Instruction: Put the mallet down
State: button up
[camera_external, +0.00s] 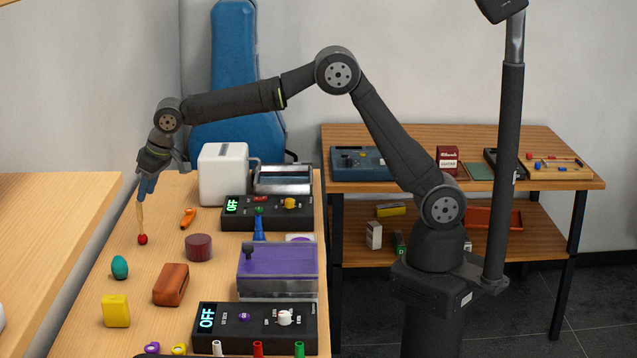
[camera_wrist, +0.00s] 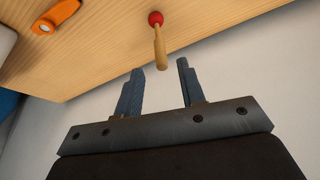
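The mallet has a red ball head (camera_external: 142,239) and a pale wooden handle (camera_external: 140,215). It stands near upright at the table's left side, head down, handle up towards my gripper (camera_external: 147,188). In the wrist view the mallet's handle (camera_wrist: 160,48) points at the gap between my fingers, with its end near the fingertips. My gripper (camera_wrist: 161,65) is open there, with clear space between its two blue-grey fingers, and neither touches the handle. I cannot tell whether the head rests on the wooden table (camera_external: 165,262).
An orange tool (camera_external: 188,218) and a dark red cylinder (camera_external: 199,247) are right of the mallet. A teal egg (camera_external: 120,267), brown block (camera_external: 171,284) and yellow block (camera_external: 116,310) lie nearer the front. A white box (camera_external: 223,174) stands behind. Bare wood surrounds the mallet's head.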

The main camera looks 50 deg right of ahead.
aim_at(140, 221)
jog(key=v, duration=0.4)
jog(key=shift+r, duration=0.1)
jog(key=x, duration=1.2)
jog(key=shift+r, duration=1.65)
